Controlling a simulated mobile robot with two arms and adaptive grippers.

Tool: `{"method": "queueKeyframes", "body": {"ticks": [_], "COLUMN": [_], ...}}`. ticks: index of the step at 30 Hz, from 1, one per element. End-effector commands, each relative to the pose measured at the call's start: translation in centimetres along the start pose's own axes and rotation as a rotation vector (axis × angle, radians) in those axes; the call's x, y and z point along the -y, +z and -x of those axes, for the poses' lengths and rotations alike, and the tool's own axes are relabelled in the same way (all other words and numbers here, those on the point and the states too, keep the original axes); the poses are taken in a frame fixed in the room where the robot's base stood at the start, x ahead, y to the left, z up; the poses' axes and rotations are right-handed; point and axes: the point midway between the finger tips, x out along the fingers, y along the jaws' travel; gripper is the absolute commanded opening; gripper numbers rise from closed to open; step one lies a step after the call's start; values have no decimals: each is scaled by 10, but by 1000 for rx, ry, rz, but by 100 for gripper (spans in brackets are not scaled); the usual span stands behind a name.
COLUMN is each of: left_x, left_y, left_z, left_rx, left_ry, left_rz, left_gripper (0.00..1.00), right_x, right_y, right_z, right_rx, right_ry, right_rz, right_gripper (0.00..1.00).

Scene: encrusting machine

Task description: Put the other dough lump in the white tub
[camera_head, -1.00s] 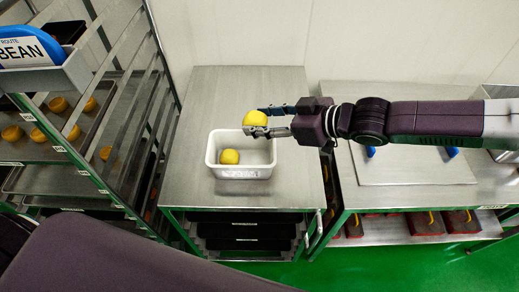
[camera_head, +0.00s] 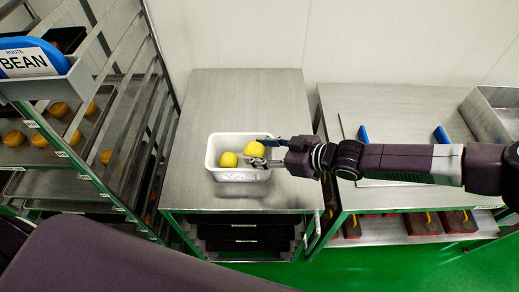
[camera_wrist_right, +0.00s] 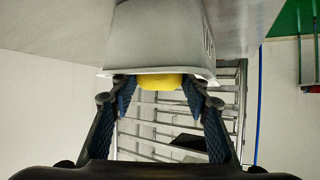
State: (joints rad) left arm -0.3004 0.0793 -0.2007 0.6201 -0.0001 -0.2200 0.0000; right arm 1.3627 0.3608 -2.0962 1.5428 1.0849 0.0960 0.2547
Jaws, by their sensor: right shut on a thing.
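The white tub (camera_head: 242,176) stands on the steel table in the head view. One yellow dough lump (camera_head: 228,159) rests inside it on the left. The other yellow dough lump (camera_head: 254,149) is between the fingers of my right gripper (camera_head: 261,152), at the right side of the tub's opening. In the right wrist view, this lump (camera_wrist_right: 160,81) shows between my right gripper's fingertips (camera_wrist_right: 160,88), beside the rim of the tub (camera_wrist_right: 160,35). The rim hides part of it. I cannot tell whether it touches the tub floor. My left gripper is not in view.
The steel table (camera_head: 245,100) is bare behind the tub. A rack (camera_head: 110,150) with trays of round yellow-orange pieces stands at the left. At the right is another steel table with a flat board with blue handles (camera_head: 362,134) and a steel bin (camera_head: 490,115).

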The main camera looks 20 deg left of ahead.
Motion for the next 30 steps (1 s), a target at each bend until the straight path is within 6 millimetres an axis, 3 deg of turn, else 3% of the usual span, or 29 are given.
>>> {"method": "queueKeyframes", "body": {"ticks": [15, 16, 17, 26, 30], "left_x": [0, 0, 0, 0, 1], "left_y": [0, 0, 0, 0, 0], "left_z": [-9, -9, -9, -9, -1], "left_rx": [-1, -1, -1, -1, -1], "left_ry": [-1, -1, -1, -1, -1], "left_rz": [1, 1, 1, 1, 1], "left_gripper": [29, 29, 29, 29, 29], "right_x": [0, 0, 1, 1, 1], "right_y": [12, 13, 13, 17, 9], "right_z": [-6, -6, -6, -6, -1], "right_rx": [3, 4, 5, 12, 13], "right_ry": [0, 0, 0, 0, 0], "right_rz": [-2, -3, -3, -5, -4], "right_gripper": [17, 45, 48, 50, 50]}}
